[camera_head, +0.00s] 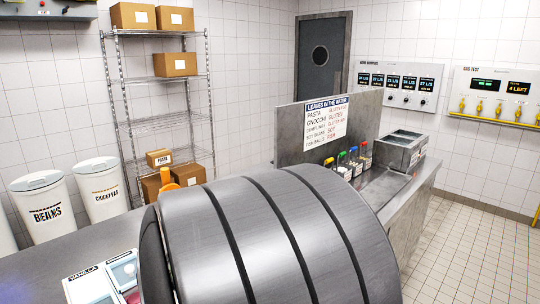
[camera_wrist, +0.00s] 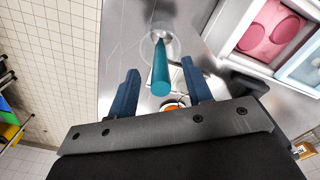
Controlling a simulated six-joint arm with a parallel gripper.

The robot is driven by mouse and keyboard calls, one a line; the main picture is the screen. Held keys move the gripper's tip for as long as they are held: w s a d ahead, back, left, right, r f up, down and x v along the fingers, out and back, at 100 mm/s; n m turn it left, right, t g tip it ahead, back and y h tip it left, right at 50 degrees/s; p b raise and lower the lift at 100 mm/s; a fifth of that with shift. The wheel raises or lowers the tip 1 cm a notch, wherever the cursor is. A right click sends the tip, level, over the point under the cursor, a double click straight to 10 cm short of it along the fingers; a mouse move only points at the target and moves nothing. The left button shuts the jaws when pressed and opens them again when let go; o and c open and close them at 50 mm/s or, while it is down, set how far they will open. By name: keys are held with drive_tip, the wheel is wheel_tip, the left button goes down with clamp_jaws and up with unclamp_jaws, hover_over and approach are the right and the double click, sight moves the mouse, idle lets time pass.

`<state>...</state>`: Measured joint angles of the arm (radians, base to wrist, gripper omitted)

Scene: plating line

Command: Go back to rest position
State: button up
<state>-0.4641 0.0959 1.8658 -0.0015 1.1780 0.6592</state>
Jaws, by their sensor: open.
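My gripper (camera_wrist: 160,68) shows in the wrist view as two dark blue fingers, spread open. A teal rod-like handle (camera_wrist: 161,72) stands between the fingers, with a visible gap on both sides. Its far end meets a clear round shape on the steel counter (camera_wrist: 115,55); what that shape is I cannot tell. A small orange thing (camera_wrist: 174,101) shows partly behind the gripper's dark body edge. In the head view my own large metal arm link fills the lower middle and hides the gripper and much of the counter.
A tray (camera_wrist: 227,47) with pink round pieces lies at upper right in the wrist view. In the head view, a VANILLA-labelled container (camera_head: 83,272) is at lower left, bins (camera_head: 42,207) and a wire shelf (camera_head: 160,78) behind. A signed steel panel (camera_head: 290,135) stands on the counter.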

wheel_tip(320, 180, down, 2)
drive_tip(key=shift+f, duration=0.1)
drive_tip(key=shift+w+r, duration=0.1)
drive_tip(key=shift+r, duration=0.2)
drive_tip(key=r, duration=1)
drive_tip(key=shift+w+d+r, duration=0.25)
drive_tip(key=shift+w+r, duration=0.05)
drive_tip(key=shift+r, duration=0.1)
drive_tip(key=w+d+f+t+h, duration=0.1)
drive_tip(key=w+d+t+h, duration=0.1)
drive_tip(key=w+d, duration=0.6)
drive_tip(key=w+d+f+n+t+h, duration=0.1)
drive_tip(key=w+d+t, duration=0.1)
drive_tip(key=w+d, duration=0.5)
drive_tip(key=shift+w+d+f+t+h, duration=0.25)
drive_tip(key=shift+w+d+t+h, duration=0.15)
drive_tip(key=shift+w, duration=2)
drive_tip(key=shift+o, duration=0.2)
